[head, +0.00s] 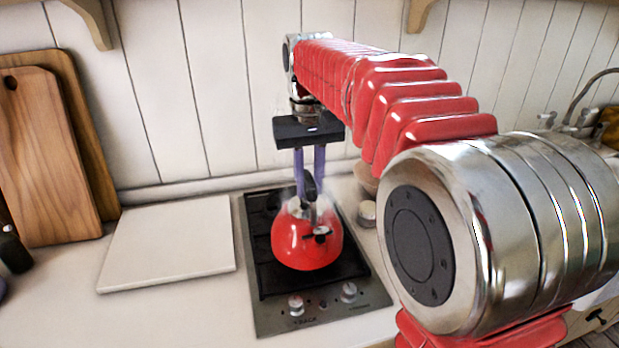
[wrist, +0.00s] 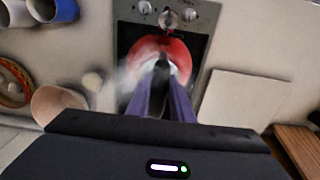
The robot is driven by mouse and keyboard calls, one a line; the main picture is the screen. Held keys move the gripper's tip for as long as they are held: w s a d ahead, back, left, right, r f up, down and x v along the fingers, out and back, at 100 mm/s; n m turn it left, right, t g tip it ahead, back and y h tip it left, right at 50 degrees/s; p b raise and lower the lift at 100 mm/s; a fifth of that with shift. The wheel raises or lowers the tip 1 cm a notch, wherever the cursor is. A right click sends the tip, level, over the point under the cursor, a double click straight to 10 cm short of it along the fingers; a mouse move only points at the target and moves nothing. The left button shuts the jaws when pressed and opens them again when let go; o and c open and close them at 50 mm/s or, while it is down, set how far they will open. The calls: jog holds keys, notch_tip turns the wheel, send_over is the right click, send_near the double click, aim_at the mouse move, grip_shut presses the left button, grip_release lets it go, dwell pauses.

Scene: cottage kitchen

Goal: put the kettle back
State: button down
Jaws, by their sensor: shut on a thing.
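The red kettle (head: 306,244) is on or just above the black two-knob hob (head: 262,262); I cannot tell whether its base touches. My gripper (head: 310,188) points straight down over it. Its purple fingers are shut on the kettle's dark handle at the top. In the wrist view the kettle (wrist: 168,52) shows beyond the fingers (wrist: 162,95), with pale steam-like haze at its left side. The fingers hide part of the kettle's handle and lid.
A white board (head: 168,246) lies left of the hob. Wooden cutting boards (head: 45,150) lean on the wall. A small jar (head: 367,213) and a bowl (wrist: 58,104) stand close beside the hob. A blue cup (wrist: 55,8) and a plate (wrist: 12,85) show in the wrist view.

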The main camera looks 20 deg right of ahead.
jog(key=shift+f, duration=1.65)
jog(key=c, duration=1.6)
grip_release()
jog(key=shift+f, duration=0.1)
jog(key=shift+o, duration=0.2)
notch_tip(320, 180, up, 12)
jog(key=shift+s+r, duration=0.1)
jog(key=shift+r, duration=0.1)
